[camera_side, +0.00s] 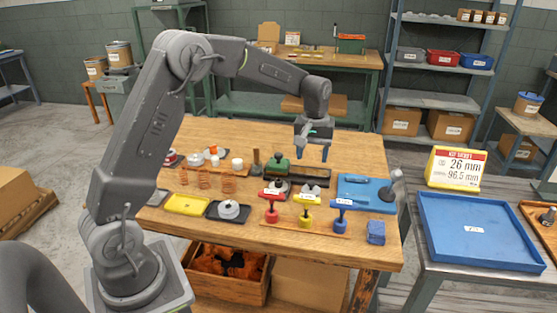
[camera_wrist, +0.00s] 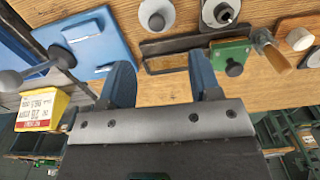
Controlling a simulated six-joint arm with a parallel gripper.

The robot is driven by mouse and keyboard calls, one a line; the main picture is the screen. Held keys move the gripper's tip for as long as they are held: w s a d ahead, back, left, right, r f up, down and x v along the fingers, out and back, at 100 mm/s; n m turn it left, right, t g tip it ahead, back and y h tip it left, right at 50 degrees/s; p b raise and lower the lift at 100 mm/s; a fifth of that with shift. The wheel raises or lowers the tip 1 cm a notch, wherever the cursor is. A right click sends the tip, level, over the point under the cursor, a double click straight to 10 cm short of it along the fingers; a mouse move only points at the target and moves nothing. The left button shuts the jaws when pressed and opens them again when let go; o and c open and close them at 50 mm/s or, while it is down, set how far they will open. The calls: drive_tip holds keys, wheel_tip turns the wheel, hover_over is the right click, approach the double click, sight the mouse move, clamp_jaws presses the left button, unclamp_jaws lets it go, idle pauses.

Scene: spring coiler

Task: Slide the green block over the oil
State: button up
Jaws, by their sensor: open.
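The green block (camera_side: 278,166) has a dark knob and sits at the left end of a long dark-rimmed tray (camera_side: 318,171). In the wrist view the green block (camera_wrist: 224,50) lies at the right end of the dark-rimmed tray (camera_wrist: 165,45). The tray floor looks brown; I cannot clearly make out oil on it. My gripper (camera_side: 312,153) is open and empty, fingers pointing down, above the tray's right part and right of the green block. In the wrist view my gripper (camera_wrist: 161,78) has its blue fingers apart with nothing between them.
Red, yellow and blue knobbed pieces (camera_side: 305,214) stand in front. A wooden-handled tool (camera_wrist: 271,47) is close beside the green block. Springs (camera_side: 204,179) stand at left.

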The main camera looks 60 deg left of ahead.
sight(279, 154)
drive_tip(key=s+a+r+m, duration=0.1)
drive_tip(key=a+r+m, duration=0.25)
drive_tip(key=a, duration=0.35)
drive_tip(key=a+r+m, duration=0.3)
drive_tip(key=a+m, duration=0.2)
drive_tip(key=a, duration=0.3)
wheel_tip(279, 154, down, 13)
drive_tip(key=shift+s+d+f, duration=0.1)
drive_tip(key=shift+d+f, duration=0.05)
drive_tip(key=shift+f, duration=0.05)
drive_tip(key=shift+c, duration=0.4)
clamp_jaws()
